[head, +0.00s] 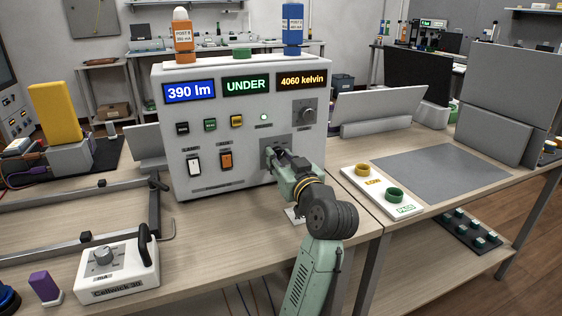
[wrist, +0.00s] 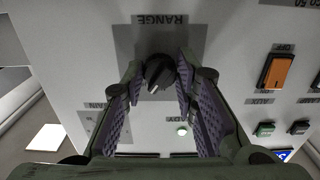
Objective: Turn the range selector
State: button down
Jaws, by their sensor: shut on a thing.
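The range selector is a dark round knob (wrist: 157,67) on a grey plate under the RANGE label, which appears upside down in the wrist view. A pale mark shows on the knob, toward its lower side in that view. My gripper (wrist: 161,80) has its purple padded fingers on either side of the knob, shut on it. In the head view, my gripper (head: 279,157) reaches the lower right of the white instrument's front (head: 215,115) and hides most of the knob. The displays read 390 lm, UNDER and 4060 kelvin.
Another knob (head: 304,112) sits above the range plate. White (head: 194,163) and orange (head: 226,160) rocker switches are to the left. Bottles, orange (head: 183,40) and blue (head: 292,27), stand on top. A tray with yellow and green rings (head: 394,195) lies right of my arm.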

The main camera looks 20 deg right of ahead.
jog(key=n+b, duration=0.1)
jog(key=n, duration=0.2)
jog(key=shift+d+f+n, duration=0.1)
jog(key=shift+n, duration=0.2)
jog(key=shift+n+b, duration=1)
jog(key=shift+n, duration=0.5)
jog(key=c, duration=1.3)
grip_release()
jog(key=s, duration=1.2)
jog(key=shift+d, duration=0.15)
